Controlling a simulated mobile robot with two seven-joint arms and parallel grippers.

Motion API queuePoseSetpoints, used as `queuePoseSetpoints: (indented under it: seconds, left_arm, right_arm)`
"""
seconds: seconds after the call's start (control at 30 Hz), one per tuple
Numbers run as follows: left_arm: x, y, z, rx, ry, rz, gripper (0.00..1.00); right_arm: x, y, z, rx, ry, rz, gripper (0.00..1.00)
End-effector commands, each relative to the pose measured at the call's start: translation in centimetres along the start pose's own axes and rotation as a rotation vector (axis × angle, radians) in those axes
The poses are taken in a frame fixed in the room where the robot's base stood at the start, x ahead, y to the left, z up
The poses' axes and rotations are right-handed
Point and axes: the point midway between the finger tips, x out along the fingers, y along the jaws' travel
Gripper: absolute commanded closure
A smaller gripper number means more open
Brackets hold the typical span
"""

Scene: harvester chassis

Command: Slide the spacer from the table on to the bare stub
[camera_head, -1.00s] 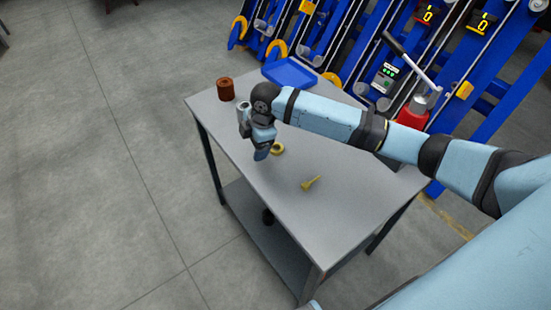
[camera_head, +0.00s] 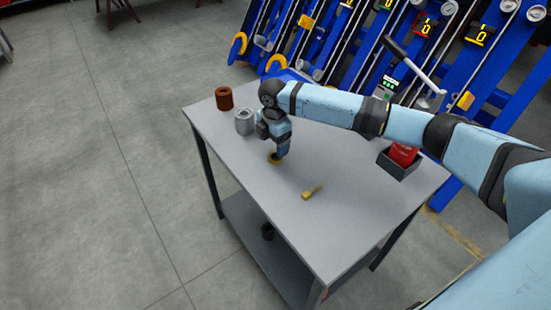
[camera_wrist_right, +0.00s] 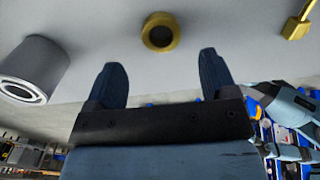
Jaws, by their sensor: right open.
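A brass-yellow ring (camera_head: 270,158) lies on the grey table; I take it for the spacer, though a grey hollow cylinder (camera_head: 244,122) and a rust-brown one (camera_head: 224,98) also stand there. My right gripper (camera_head: 280,154) points down close to the ring and partly hides it. In the right wrist view the ring (camera_wrist_right: 160,17) shows with its hole, ahead of and between the open fingers (camera_wrist_right: 163,68); nothing is held. The grey cylinder (camera_wrist_right: 32,65) is at left there. I cannot make out the bare stub. My left gripper is out of view.
A yellow pin-like part (camera_head: 312,192) lies on the table (camera_head: 330,230) to the right of the ring. A dark box (camera_head: 398,166) with a red thing in it is at the right edge. A blue tray (camera_head: 292,75) is partly hidden behind my arm. Blue machinery (camera_head: 345,45) stands behind.

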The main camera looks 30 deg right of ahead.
Motion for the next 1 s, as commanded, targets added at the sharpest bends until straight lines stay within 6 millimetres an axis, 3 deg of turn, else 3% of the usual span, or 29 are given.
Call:
queuePoseSetpoints:
  seconds: [0.4,0.63,0.67,0.9,1.0]
  left_arm:
    - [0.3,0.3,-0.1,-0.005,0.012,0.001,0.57]
    - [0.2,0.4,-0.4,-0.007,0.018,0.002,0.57]
    - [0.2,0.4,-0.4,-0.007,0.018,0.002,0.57]
    - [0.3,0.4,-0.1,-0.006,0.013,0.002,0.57]
    - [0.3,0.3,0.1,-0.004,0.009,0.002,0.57]
  right_arm:
    - [5.0,-0.3,0.4,0.0,0.0,-0.002,0.21]
    - [5.2,-0.3,0.4,0.0,0.0,0.0,0.21]
    - [5.2,-0.3,0.4,0.0,0.0,0.0,0.24]
    - [5.2,-0.3,0.4,0.0,0.0,0.0,0.78]
    - [5.2,-0.2,0.4,0.0,0.0,0.001,0.78]
